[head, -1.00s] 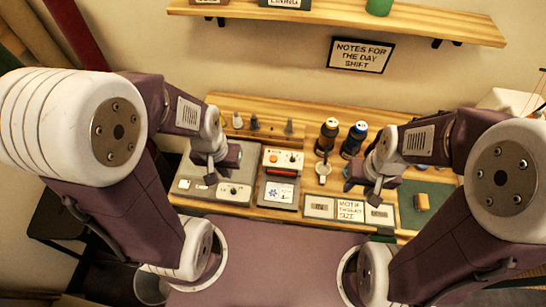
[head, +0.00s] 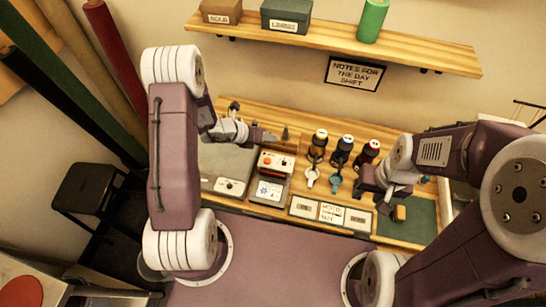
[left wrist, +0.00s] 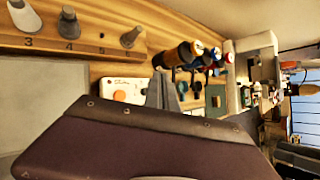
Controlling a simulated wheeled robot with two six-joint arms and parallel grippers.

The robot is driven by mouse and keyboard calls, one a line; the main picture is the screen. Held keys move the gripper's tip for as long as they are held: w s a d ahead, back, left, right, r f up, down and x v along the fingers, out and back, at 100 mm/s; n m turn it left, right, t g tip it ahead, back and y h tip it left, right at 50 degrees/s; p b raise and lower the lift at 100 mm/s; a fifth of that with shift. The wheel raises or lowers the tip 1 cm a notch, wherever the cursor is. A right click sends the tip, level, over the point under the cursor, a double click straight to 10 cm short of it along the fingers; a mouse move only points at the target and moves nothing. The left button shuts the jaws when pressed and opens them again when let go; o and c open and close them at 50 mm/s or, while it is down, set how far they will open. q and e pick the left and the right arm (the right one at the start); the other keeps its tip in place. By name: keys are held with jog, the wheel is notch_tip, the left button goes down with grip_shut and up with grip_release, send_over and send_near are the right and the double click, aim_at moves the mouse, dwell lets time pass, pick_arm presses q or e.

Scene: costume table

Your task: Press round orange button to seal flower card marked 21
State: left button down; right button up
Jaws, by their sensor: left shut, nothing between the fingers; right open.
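The round orange button (head: 267,160) is on the white top of a small sealing device (head: 276,164) with a red band. It also shows in the left wrist view (left wrist: 120,97). A card with a blue flower (head: 269,190) lies at the front of the device; its number is too small to read. My left gripper (head: 268,137) is shut and empty, behind and above the button, apart from it. Its fingers (left wrist: 162,93) show just right of the button in the left wrist view. My right gripper (head: 385,204) is open and empty, over the table's right part.
A grey machine with a dial (head: 230,186) stands left of the device. Small pegs (left wrist: 68,22) stand behind.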

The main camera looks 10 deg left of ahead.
aim_at(265, 161)
pick_arm(q)
jog(key=shift+s+a+f+n, duration=0.4)
jog(key=shift+s+a+f, duration=0.3)
jog(key=shift+a, duration=0.2)
pick_arm(e)
jog(key=shift+a+r, duration=0.3)
jog(key=shift+r, duration=0.4)
pick_arm(q)
jog(key=shift+d, duration=0.2)
pick_arm(e)
jog(key=shift+d+f, duration=0.15)
jog(key=shift+d, duration=0.05)
pick_arm(q)
notch_tip(265, 161, down, 9)
jog(key=b, duration=0.6)
jog(key=shift+a+r+b, duration=0.1)
jog(key=shift+r+b, duration=0.1)
jog(key=shift+b, duration=0.15)
pick_arm(e)
notch_tip(265, 161, down, 7)
jog(key=shift+a, duration=0.1)
pick_arm(q)
jog(key=shift+f+b, duration=0.45)
jog(key=shift+b, duration=0.05)
pick_arm(e)
jog(key=shift+f, duration=0.4)
